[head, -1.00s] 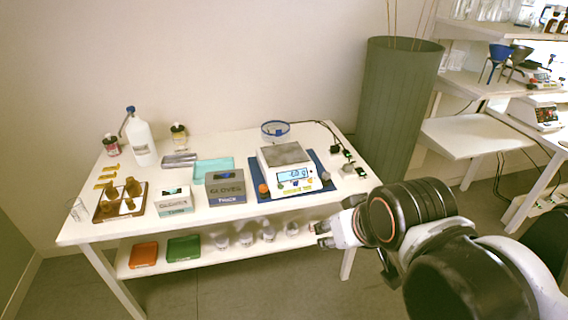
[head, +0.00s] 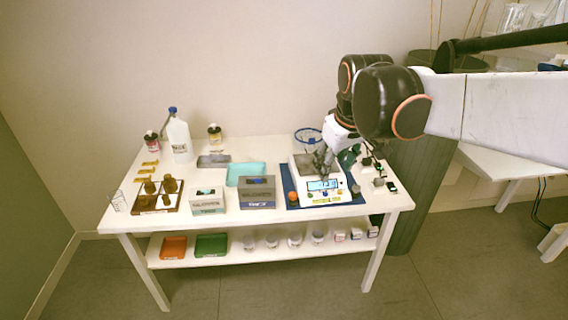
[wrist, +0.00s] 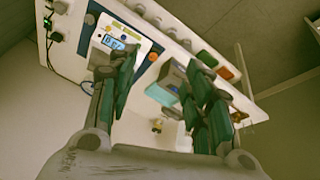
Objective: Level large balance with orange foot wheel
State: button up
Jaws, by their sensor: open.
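The large balance (head: 308,168) is white with a lit blue display (head: 322,185) and stands on a blue mat (head: 350,200). Its orange foot wheel (head: 292,197) is at the front left corner, and a grey foot wheel (head: 355,188) is at the right. In the wrist view the balance (wrist: 130,35) is upper left and the orange foot wheel (wrist: 153,57) shows between my spread fingers. My gripper (head: 326,160) is open and empty, above the balance pan, which it partly hides. The same gripper (wrist: 155,68) shows its green-and-dark fingers wide apart.
A blue-rimmed round dish (head: 307,134) is behind the balance. Small black devices with cables (head: 379,182) sit at the right. A tall green bin (head: 408,190) stands beyond the table's right end.

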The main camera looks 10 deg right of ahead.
jog(key=w+a+f+n+g+p, duration=0.1)
jog(key=w+n, duration=0.1)
jog(key=w, duration=0.6)
jog(key=n+g+p, duration=0.3)
jog(key=n+p, duration=0.1)
jog(key=n, duration=0.1)
send_over(294, 194)
notch_tip(294, 194, down, 16)
jog(key=r, duration=0.1)
notch_tip(294, 194, down, 14)
jog(key=b, duration=0.4)
jog(key=shift+a+b, duration=0.1)
jog(key=shift+b, duration=0.2)
jog(key=shift+r, duration=0.1)
jog(key=shift+c, duration=0.2)
jog(key=shift+m, duration=0.3)
jog(key=c, duration=1)
